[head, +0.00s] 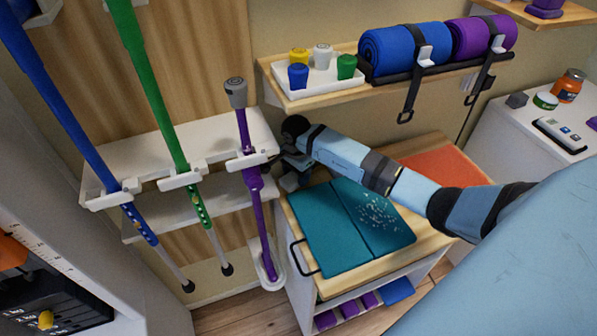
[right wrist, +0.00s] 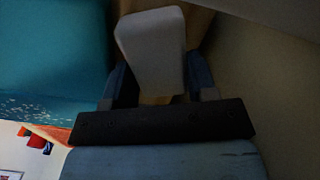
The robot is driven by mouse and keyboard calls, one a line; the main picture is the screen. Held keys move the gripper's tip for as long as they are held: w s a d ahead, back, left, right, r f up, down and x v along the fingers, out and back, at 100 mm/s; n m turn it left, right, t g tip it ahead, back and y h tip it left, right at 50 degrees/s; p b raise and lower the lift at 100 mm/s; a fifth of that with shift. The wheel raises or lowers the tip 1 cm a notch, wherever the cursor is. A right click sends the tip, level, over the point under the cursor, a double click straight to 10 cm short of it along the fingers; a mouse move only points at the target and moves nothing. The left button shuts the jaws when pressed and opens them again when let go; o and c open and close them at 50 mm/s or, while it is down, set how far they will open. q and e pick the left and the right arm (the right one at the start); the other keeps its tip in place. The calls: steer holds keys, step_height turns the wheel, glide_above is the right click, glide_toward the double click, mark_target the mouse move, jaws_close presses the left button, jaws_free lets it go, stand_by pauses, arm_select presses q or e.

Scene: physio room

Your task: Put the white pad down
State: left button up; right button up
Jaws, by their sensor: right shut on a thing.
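The white pad (right wrist: 152,48) shows in the right wrist view as a pale, rounded block between the two fingers of my right gripper (head: 288,168), which is shut on it. In the head view this gripper is at the back left corner of the wooden-topped cabinet (head: 447,241), beside the purple stick (head: 254,186). The gripper and arm mostly hide the pad there, and I cannot tell whether it touches anything. My left gripper is not in view.
A teal folded mat (head: 322,239) covers the cabinet top's left part, with pale specks on its right panel. An orange mat (head: 445,166) lies behind my arm. Blue (head: 75,107) and green (head: 157,105) sticks stand in the white rack (head: 130,150). A shelf (head: 300,98) hangs above.

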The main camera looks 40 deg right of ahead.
steer(key=shift+d+f, duration=0.1)
steer(key=shift+f, duration=0.25)
steer(key=shift+s+r, duration=0.15)
steer(key=shift+r, duration=0.1)
steer(key=shift+f, duration=0.15)
steer(key=o, duration=0.5)
steer(key=shift+o, duration=0.2)
steer(key=shift+r, duration=3.9)
